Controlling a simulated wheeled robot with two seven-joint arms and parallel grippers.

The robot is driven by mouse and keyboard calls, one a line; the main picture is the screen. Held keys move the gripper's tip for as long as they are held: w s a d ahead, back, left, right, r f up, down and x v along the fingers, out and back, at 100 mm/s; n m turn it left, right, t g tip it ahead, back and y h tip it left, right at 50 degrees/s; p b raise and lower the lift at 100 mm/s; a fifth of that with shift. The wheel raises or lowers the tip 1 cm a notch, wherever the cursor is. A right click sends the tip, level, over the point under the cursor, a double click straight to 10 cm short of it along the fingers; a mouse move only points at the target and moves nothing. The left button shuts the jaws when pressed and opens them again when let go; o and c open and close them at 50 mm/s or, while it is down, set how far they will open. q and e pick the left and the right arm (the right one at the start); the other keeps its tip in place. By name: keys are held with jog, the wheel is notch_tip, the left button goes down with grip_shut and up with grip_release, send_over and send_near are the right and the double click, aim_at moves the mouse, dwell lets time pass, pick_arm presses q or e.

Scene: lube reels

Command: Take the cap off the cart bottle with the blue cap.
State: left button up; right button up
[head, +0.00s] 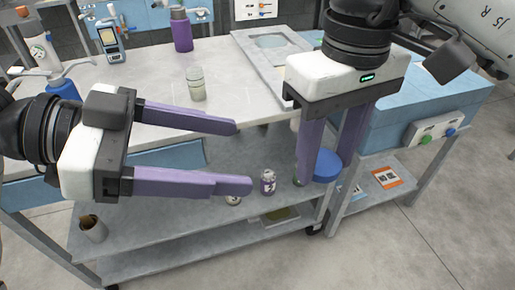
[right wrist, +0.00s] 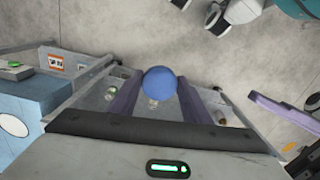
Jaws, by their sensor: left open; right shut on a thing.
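My right gripper (head: 330,165) is shut on a blue cap (head: 327,164), which sits between its purple fingertips over the right end of the cart's upper shelf (head: 170,212). In the right wrist view the cap (right wrist: 160,83) is a round blue disc between the two fingers. No bottle body shows below the cap in the head view; in the right wrist view the cap hides what lies straight behind it. My left gripper (head: 244,157) is open and empty, with its fingers over the cart, left of the right gripper.
A clear jar (head: 197,86) and a tall purple bottle (head: 182,30) stand on the bench behind. A button box (head: 436,132) is at the right.

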pick_arm(q)
jog(key=x, duration=1.2)
jog(key=shift+w, duration=0.15)
jog(key=c, duration=1.1)
jog(key=shift+o, duration=0.2)
pick_arm(e)
jog(key=o, duration=1.3)
jog(key=shift+c, duration=0.2)
jog(key=shift+r, duration=0.1)
